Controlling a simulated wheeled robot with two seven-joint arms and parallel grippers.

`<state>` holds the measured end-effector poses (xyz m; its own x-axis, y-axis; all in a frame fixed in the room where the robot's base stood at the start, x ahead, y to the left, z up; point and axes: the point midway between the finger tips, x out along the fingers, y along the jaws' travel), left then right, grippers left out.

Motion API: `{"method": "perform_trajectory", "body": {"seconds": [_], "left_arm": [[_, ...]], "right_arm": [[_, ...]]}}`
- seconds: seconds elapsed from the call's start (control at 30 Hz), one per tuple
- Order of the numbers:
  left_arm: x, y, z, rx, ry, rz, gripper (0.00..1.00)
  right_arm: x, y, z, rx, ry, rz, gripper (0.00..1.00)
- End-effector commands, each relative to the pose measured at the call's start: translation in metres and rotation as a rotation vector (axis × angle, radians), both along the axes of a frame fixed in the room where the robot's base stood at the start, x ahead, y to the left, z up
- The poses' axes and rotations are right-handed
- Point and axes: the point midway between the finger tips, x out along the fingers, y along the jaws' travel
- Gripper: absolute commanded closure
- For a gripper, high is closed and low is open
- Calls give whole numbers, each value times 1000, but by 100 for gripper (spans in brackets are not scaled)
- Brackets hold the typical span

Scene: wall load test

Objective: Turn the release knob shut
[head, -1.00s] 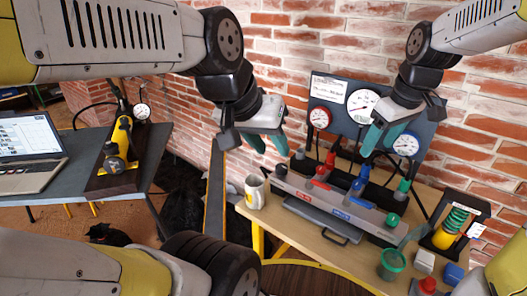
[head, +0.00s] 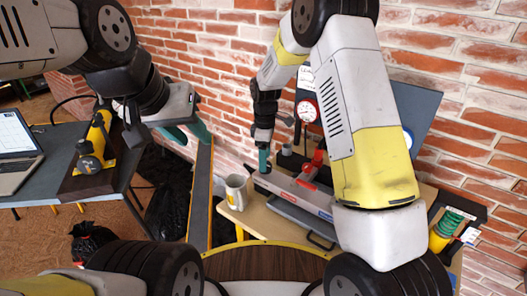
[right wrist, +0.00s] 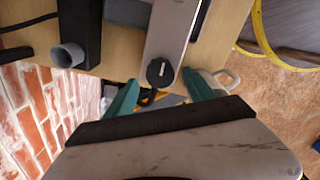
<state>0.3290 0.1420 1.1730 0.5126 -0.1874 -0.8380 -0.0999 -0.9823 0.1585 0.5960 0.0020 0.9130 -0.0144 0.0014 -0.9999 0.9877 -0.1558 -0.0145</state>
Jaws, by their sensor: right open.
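A black round knob with a white pointer line (right wrist: 160,72) sits on the end of a long grey block (right wrist: 172,25) in the right wrist view. My right gripper (right wrist: 161,90) is open, its teal fingers to either side of the knob; contact cannot be told. In the head view my right gripper (head: 264,160) points down at the block's left end and hides the knob. The grey block (head: 290,196) lies on the wooden bench, partly behind my right arm. My left gripper (head: 186,133) is open and empty, left of the bench.
A pale mug (head: 236,191) stands near the block's left end, close to my right gripper. Red-handled parts (head: 311,167) rise from the block. A dark gauge board (head: 415,108) stands behind. A yellow pump (head: 97,140) and a laptop (head: 16,150) are on the left table.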

Motion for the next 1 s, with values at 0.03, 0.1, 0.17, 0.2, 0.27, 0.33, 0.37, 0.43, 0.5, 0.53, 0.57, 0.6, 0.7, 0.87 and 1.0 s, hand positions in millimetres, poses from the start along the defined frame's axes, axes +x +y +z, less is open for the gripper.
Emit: {"method": "perform_trajectory", "body": {"seconds": [0.03,0.1,0.17,0.2,0.27,0.33,0.37,0.43,0.5,0.53,0.57,0.6,0.7,0.87,1.0], "left_arm": [[0,0,0,0,0,0,64],[0,0,0,0,0,0,64],[0,0,0,0,0,0,64],[0,0,0,0,0,0,64],[0,0,0,0,0,0,64],[0,0,0,0,0,0,64],[0,0,0,0,0,0,64],[0,0,0,0,0,0,64],[0,0,0,0,0,0,64],[0,0,0,0,0,0,64],[0,0,0,0,0,0,64],[0,0,0,0,0,0,64],[0,0,0,0,0,0,64],[0,0,0,0,0,0,64],[0,0,0,0,0,0,64]], "right_arm": [[-1,0,-8,-1,3,0,37],[-1,0,-15,0,2,-1,37],[-1,0,-20,0,1,-1,37],[-1,0,-23,0,2,-1,37],[-1,0,-25,0,1,-1,37],[-1,0,-26,0,1,-1,37],[-1,0,-26,0,0,-1,37],[-1,0,-26,1,0,-1,37],[-1,0,-25,1,0,-1,37],[-1,0,-25,1,0,-1,41],[-1,0,-25,1,0,-1,47],[-1,0,-25,1,0,-1,55],[-1,0,-25,1,0,-1,74],[-1,0,-25,1,0,-1,99],[0,0,-25,1,0,-10,99]]}}
